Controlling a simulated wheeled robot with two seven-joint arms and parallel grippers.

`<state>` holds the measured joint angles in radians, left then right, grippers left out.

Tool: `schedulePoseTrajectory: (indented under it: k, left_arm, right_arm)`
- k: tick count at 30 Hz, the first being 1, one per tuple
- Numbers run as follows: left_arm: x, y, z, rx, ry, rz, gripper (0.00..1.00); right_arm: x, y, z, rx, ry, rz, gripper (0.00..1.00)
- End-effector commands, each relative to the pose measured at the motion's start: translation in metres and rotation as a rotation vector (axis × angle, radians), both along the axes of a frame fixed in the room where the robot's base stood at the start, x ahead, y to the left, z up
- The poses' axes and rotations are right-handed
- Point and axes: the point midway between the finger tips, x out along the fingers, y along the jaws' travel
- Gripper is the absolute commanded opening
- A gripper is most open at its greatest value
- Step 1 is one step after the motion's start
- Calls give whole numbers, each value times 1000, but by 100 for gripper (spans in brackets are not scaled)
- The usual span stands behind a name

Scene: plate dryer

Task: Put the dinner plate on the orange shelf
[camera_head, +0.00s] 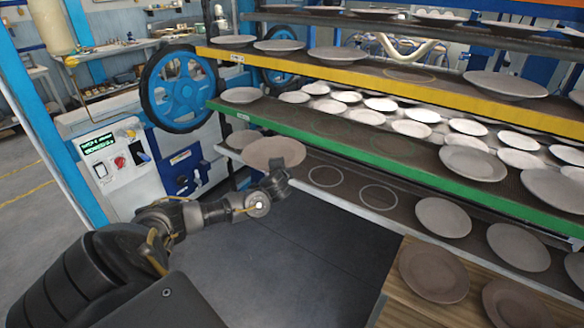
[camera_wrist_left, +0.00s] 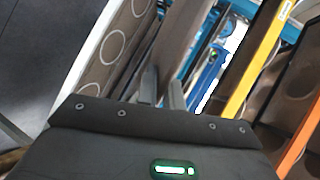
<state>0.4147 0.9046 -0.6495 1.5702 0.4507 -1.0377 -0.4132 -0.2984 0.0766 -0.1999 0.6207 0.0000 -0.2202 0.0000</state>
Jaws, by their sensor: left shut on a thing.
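The dinner plate (camera_head: 273,151), round and brownish grey, is held at its near edge by my left gripper (camera_head: 276,174), in front of the left end of the green-edged shelf. In the left wrist view the plate (camera_wrist_left: 182,38) rises tilted between the two fingers of the left gripper (camera_wrist_left: 162,90), which is shut on it. The orange shelf edge (camera_head: 548,8) shows at the top right of the head view, above the yellow one, and as an orange strip (camera_wrist_left: 300,142) at the lower right of the wrist view. My right gripper is out of view.
The yellow-edged shelf (camera_head: 390,84) and green-edged shelf (camera_head: 400,168) hold several plates. The white-edged shelf (camera_head: 350,205) has empty ring marks on its left part. A wooden table (camera_head: 395,298) with plates stands at lower right. A machine with a blue wheel (camera_head: 180,90) stands left.

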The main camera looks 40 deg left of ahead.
Motion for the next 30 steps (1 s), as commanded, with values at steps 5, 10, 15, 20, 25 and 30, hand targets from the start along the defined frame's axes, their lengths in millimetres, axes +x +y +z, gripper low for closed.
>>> schedulePoseTrajectory:
  k: [5, 10, 15, 20, 25, 30]
  left_arm:
    - [-4, -21, 4, -6, -9, -53, 0]
    - [-1, -56, 19, -3, -11, -130, 0]
    - [5, -100, 35, -2, -11, -217, 0]
    - [9, -151, 55, -1, -13, -312, 0]
    - [10, -207, 78, 0, -14, -416, 0]
    - [5, -254, 100, 3, -12, -502, 0]
  right_arm:
    - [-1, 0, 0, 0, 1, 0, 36]
    - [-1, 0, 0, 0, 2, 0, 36]
    - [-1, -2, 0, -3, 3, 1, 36]
    - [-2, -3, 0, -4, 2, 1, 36]
    - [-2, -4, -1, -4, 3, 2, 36]
    - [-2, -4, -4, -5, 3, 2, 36]
